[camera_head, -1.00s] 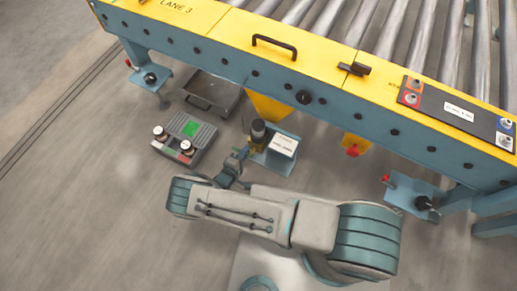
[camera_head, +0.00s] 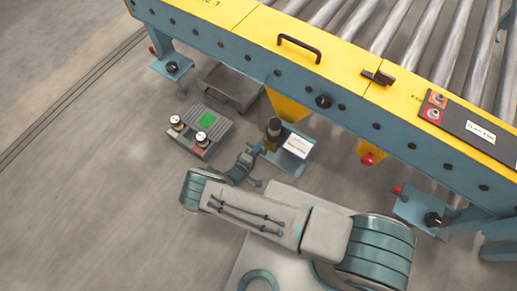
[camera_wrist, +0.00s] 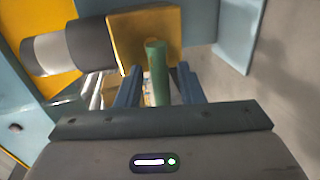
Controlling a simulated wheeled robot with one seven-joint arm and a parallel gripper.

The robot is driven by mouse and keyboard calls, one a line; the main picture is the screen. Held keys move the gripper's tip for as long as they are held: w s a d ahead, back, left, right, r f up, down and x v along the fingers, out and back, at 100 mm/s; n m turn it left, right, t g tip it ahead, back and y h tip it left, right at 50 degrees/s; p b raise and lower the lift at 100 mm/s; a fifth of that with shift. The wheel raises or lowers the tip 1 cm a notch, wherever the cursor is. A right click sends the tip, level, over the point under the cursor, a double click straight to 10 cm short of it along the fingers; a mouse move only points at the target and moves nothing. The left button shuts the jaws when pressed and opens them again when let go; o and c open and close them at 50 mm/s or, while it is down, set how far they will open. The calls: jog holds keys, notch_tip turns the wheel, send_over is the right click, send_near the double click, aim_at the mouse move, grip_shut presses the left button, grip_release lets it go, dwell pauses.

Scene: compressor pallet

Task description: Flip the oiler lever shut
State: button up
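The oiler (camera_head: 272,136) is a small upright unit with a dark cap and a yellow body, beside a blue bracket with a white label (camera_head: 297,146). In the wrist view its yellow block (camera_wrist: 122,27) shows with a black and grey cylinder (camera_wrist: 70,50) to the left. A green lever (camera_wrist: 157,70) sticks out from the block towards me. My gripper (camera_wrist: 158,85) is open, with its two blue fingers on either side of the lever and a gap visible on each side. In the head view my gripper (camera_head: 256,152) is close to the oiler's left side.
Floor at left is clear.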

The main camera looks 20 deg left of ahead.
jog(key=shift+s, duration=0.1)
jog(key=p+v, duration=0.3)
jog(key=v, duration=1)
jog(key=shift+s, duration=0.3)
jog(key=shift+a+r, duration=0.1)
